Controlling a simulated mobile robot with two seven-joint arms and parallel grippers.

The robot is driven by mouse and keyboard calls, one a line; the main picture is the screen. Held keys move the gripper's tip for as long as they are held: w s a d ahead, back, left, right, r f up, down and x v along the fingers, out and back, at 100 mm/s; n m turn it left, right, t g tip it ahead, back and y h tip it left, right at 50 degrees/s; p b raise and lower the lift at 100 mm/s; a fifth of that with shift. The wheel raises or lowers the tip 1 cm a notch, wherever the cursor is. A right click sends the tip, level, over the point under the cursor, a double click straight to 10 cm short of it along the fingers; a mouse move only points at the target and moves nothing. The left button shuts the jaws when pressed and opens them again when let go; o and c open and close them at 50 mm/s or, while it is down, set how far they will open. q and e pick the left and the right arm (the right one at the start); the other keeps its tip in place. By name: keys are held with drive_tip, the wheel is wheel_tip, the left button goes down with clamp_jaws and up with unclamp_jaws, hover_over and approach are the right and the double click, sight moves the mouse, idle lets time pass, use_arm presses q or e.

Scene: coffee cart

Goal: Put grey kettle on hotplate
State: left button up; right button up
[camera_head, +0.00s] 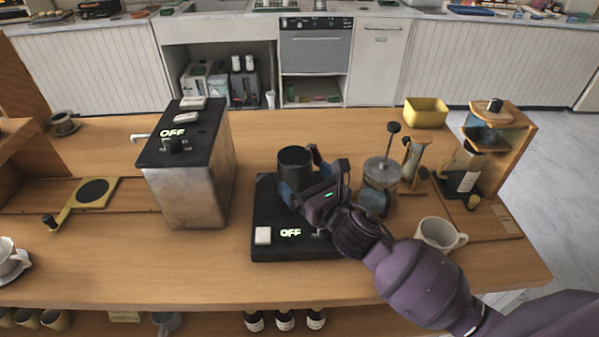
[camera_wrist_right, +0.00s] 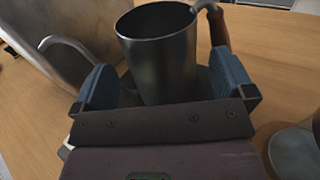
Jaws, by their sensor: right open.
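The grey kettle (camera_head: 295,159) stands upright and appears to rest on the rear part of the black hotplate (camera_head: 268,211). The hotplate shows a lit "OFF" label and a white switch. My right gripper (camera_head: 309,186) is at the kettle, with its blue fingers on either side. In the right wrist view the kettle (camera_wrist_right: 160,58) stands between the open fingers of my right gripper (camera_wrist_right: 165,82), its curved spout to the left and brown handle to the right. The kettle's base is partly hidden by the gripper. My left gripper is not in view.
A metal boiler (camera_head: 188,185) marked "OFF" stands left of the hotplate. A French press (camera_head: 381,173), a white mug (camera_head: 437,234) and a wooden brewer stand (camera_head: 510,150) are to the right.

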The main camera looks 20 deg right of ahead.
drive_tip(key=v, duration=0.8)
drive_tip(key=shift+s, duration=0.35)
